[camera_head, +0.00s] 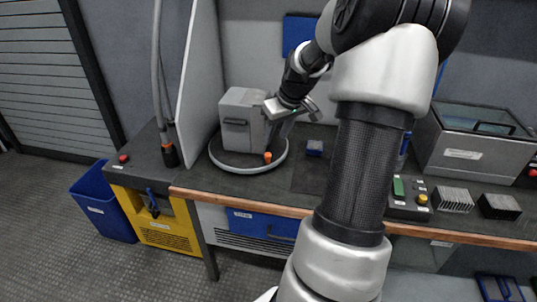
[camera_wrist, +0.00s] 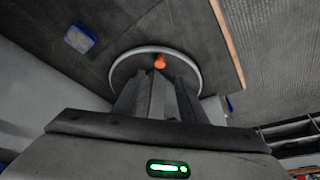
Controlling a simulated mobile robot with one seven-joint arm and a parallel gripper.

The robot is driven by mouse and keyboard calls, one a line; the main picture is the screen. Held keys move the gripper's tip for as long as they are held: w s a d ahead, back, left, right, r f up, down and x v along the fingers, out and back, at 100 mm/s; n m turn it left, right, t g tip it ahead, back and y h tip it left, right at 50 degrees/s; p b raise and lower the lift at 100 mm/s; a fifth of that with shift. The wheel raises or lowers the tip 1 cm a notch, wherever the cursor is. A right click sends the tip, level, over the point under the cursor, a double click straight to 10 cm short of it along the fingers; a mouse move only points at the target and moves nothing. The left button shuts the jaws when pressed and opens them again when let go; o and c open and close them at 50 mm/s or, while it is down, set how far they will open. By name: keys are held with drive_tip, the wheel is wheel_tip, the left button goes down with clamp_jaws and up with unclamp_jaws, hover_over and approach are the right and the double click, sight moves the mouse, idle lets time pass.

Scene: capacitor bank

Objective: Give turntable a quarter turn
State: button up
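The turntable (camera_head: 221,158) is a round dark disc with a light rim on the bench, near the grey partition. A grey box-shaped unit (camera_head: 236,122) stands on it. An orange peg (camera_head: 267,157) sits near the disc's front right rim. In the wrist view the turntable rim (camera_wrist: 196,65) and orange peg (camera_wrist: 160,62) show just beyond my fingers. My gripper (camera_head: 283,124) is beside the right side of the grey unit, above the disc. Grey shapes fill the space around the fingertips, so I cannot tell the finger gap or any contact.
A control box (camera_head: 408,199) and finned heat sinks (camera_head: 452,199) stand farther right.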

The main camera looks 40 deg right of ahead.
sight(268, 154)
drive_tip(key=b+x, duration=0.2)
drive_tip(key=x, duration=0.8)
drive_tip(key=shift+c, duration=0.3)
clamp_jaws()
